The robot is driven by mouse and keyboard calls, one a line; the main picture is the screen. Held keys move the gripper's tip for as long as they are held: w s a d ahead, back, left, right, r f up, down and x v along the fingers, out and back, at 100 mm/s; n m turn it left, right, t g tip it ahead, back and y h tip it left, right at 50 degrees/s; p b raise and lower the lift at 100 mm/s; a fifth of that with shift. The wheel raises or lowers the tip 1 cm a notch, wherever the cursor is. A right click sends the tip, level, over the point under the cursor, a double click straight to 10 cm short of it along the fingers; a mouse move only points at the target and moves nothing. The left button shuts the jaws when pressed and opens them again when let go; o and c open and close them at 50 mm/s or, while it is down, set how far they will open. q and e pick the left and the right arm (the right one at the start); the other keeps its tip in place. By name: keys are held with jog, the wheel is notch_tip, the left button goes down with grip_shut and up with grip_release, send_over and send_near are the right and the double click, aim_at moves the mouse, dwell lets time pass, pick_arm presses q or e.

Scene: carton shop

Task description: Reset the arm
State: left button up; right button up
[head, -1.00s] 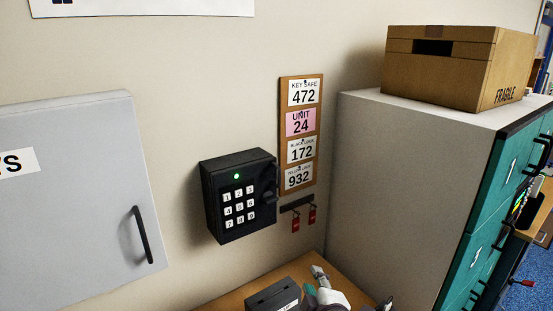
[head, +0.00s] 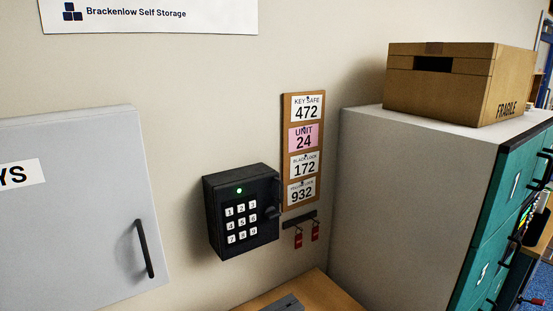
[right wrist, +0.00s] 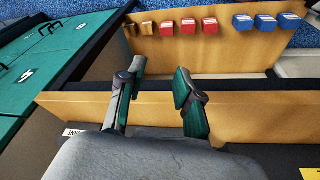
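My right gripper (right wrist: 158,88) shows in the right wrist view with its two green-padded fingers spread apart and nothing between them. It is above a dark surface in front of a wooden board edge (right wrist: 235,106). Neither gripper shows in the head view now. The black keypad box (head: 241,212) hangs on the wall with a green light lit and its number keys facing out. Right of it is a cork board (head: 301,149) with number cards reading 472, 24, 172 and 932. Two red-tagged keys (head: 298,239) hang from a small rack below it.
A grey wall cabinet (head: 85,215) is at the left. A teal-fronted drawer cabinet (head: 500,215) with a cardboard box (head: 455,85) on top is at the right. A wooden tabletop (head: 325,292) is below. Red blocks (right wrist: 188,27) and blue blocks (right wrist: 265,23) line a wooden shelf.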

jog(key=s+f+g+b, duration=0.1)
jog(key=s+f+b, duration=0.15)
jog(key=f, duration=1.25)
jog(key=s+f+b, duration=0.1)
jog(key=f+b, duration=0.2)
jog(key=f, duration=1.2)
jog(key=s+d+f+g+b, duration=0.1)
jog(key=s+d+f+b, duration=0.2)
jog(key=s+f, duration=1.2)
notch_tip(320, 180, down, 2)
jog(key=shift+s+f+b, duration=0.15)
jog(key=shift+s+b, duration=0.1)
jog(key=shift+b, duration=0.15)
